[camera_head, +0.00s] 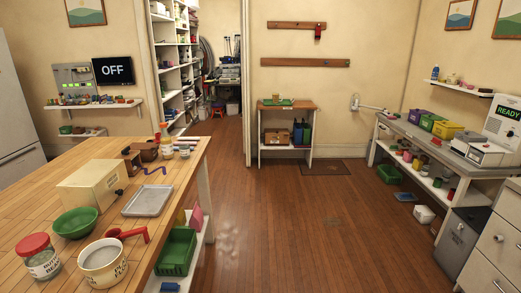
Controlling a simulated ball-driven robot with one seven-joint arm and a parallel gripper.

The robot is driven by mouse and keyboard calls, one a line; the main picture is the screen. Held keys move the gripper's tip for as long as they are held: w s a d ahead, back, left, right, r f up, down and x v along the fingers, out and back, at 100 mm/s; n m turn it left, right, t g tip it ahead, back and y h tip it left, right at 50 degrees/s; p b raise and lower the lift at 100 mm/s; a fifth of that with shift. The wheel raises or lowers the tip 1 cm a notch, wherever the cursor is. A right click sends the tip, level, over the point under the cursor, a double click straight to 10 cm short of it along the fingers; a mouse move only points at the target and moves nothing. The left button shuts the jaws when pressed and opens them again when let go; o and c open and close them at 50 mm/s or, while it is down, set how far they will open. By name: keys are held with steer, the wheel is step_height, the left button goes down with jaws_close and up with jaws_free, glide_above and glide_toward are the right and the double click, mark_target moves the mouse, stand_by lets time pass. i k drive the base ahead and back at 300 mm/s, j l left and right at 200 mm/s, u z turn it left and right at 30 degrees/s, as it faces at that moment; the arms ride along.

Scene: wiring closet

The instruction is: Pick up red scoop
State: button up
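The red scoop (130,234) lies at the right front part of the wooden table (45,180). Its bowl end is at the left and its handle points right, close to the table's right edge. It sits just behind a cream canister (102,262) with dark lettering; I cannot tell whether the two touch. My gripper is not in view.
A grey tray (148,201) lies behind the scoop. A green bowl (76,222), a red-lidded jar (40,258) and a cream box (91,187) stand to the left. A green crate (176,252) is on the shelf below. The wooden floor (290,220) right of the table is clear.

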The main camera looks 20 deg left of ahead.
mark_target(116, 233)
steer(key=i+l+u, duration=0.1)
steer(key=u, duration=0.3)
steer(key=i+l+u, duration=0.15)
steer(key=u, duration=0.3)
steer(key=i+l+u, duration=0.2)
steer(key=u, duration=0.2)
steer(key=i+l+u, duration=0.1)
steer(key=l+u, duration=0.15)
steer(key=u, duration=0.15)
steer(key=l+u, duration=0.25)
steer(key=u, duration=0.2)
